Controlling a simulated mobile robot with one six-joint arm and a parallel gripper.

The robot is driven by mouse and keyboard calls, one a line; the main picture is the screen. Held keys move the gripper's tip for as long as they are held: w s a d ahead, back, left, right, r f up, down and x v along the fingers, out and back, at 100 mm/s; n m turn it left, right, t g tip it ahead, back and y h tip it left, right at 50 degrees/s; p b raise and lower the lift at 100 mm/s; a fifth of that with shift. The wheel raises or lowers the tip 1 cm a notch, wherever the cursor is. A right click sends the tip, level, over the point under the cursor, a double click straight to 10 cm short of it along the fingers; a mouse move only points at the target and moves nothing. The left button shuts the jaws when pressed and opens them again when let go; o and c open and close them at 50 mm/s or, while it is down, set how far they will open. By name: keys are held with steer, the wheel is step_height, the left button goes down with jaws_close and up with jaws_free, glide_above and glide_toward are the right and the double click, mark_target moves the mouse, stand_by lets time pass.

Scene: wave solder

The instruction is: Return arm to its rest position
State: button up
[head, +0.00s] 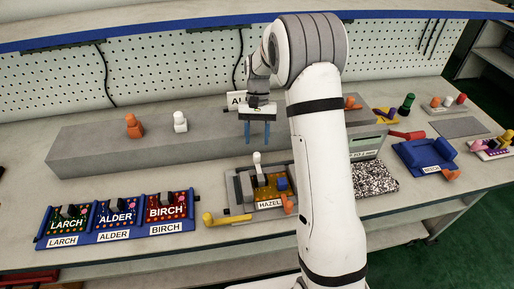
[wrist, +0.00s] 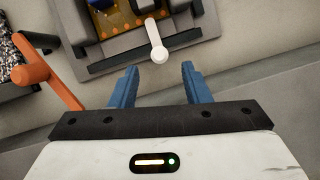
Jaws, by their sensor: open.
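My arm (head: 322,150) rises from the bottom of the head view and bends over toward the back of the bench. My gripper (head: 257,142) hangs above the grey raised block, behind the HAZEL fixture (head: 243,213). In the wrist view, the blue fingers of my gripper (wrist: 157,88) are spread apart with nothing between them. A white-knobbed lever (wrist: 157,40) on the fixture lies just beyond the fingertips, apart from them. My arm hides part of the bench behind it.
LARCH, ALDER and BIRCH boards stand in a blue rack (head: 117,233) at left. An orange peg (head: 134,127) and a white peg (head: 180,123) stand on the grey block (head: 85,155). A speckled pad (head: 374,178) and a blue holder (head: 425,155) are at right. A pegboard closes the back.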

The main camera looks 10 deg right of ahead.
steer(key=shift+v, duration=0.85)
steer(key=s+d+r+n+t, duration=0.1)
steer(key=s+d+r+t, duration=0.15)
steer(key=s+r, duration=0.85)
steer(key=s+n+t+h, duration=0.1)
steer(key=s+t, duration=0.3)
steer(key=s, duration=1.1)
steer(key=shift+d+r+n, duration=0.3)
steer(key=shift+d+r, duration=0.1)
steer(key=shift+s+f+t, duration=0.15)
steer(key=shift+s+t, duration=0.1)
steer(key=shift+s, duration=0.15)
steer(key=shift+c, duration=0.7)
steer(key=shift+d, duration=0.1)
